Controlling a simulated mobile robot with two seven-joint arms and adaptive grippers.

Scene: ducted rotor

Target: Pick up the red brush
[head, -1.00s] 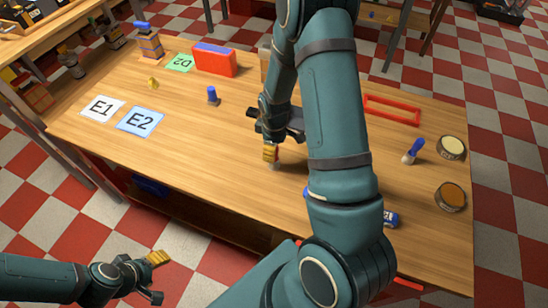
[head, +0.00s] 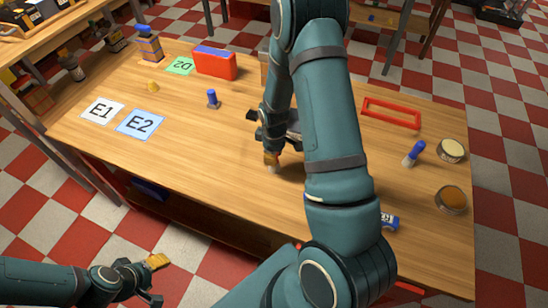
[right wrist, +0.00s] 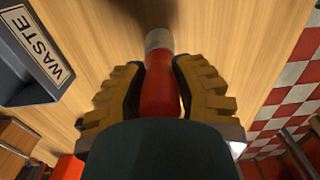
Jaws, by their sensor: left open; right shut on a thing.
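The red brush (right wrist: 160,92) shows in the right wrist view, its red handle between the two yellow finger pads and its pale end pointing away toward the wooden tabletop. My right gripper (right wrist: 160,95) is shut on it. In the head view my right gripper (head: 271,158) is low over the middle of the table, with a pale tip (head: 273,169) below the fingers; the rest of the brush is hidden there. I cannot tell whether the tip touches the table. My left gripper (head: 155,268) is open and empty, off the table's front edge.
A grey-blue bin labelled WASTE (right wrist: 43,58) stands close left in the right wrist view. On the table (head: 130,165) are a red box (head: 215,65), a red frame (head: 391,113), a blue-handled brush (head: 414,153), two round tins (head: 451,151) and cards E1 (head: 102,110) and E2 (head: 140,124).

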